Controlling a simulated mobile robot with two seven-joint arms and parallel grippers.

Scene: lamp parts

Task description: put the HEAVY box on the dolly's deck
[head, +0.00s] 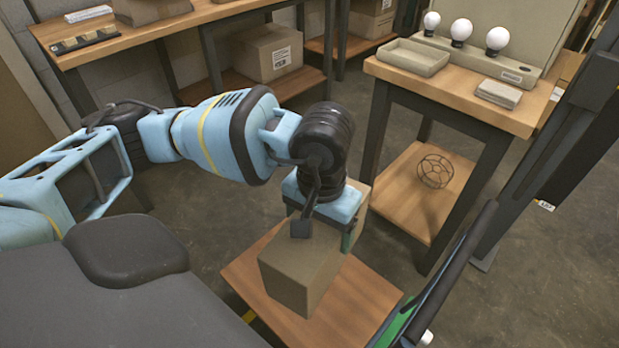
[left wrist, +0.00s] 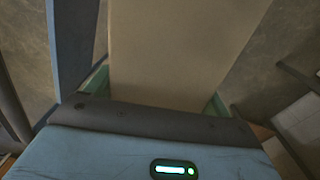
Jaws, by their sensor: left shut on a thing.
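A tan cardboard box (head: 305,271) is in the lower middle of the head view. My left gripper (head: 325,232) comes down on it from above and is shut on its upper part. The box also fills the top middle of the left wrist view (left wrist: 185,45), between the finger pads. No HEAVY marking shows on its visible faces. A low wooden deck (head: 365,300), apparently the dolly's, lies under the box. I cannot tell whether the box touches it or hangs just above. My right gripper is not in view.
A wooden workbench (head: 450,85) with several bulbs, a tray (head: 413,57) and a lower shelf holding a wire cage (head: 434,171) stands to the right. Another bench (head: 150,28) and a labelled carton (head: 268,52) are at the back. Bare floor (head: 395,240) lies between the deck and the workbench.

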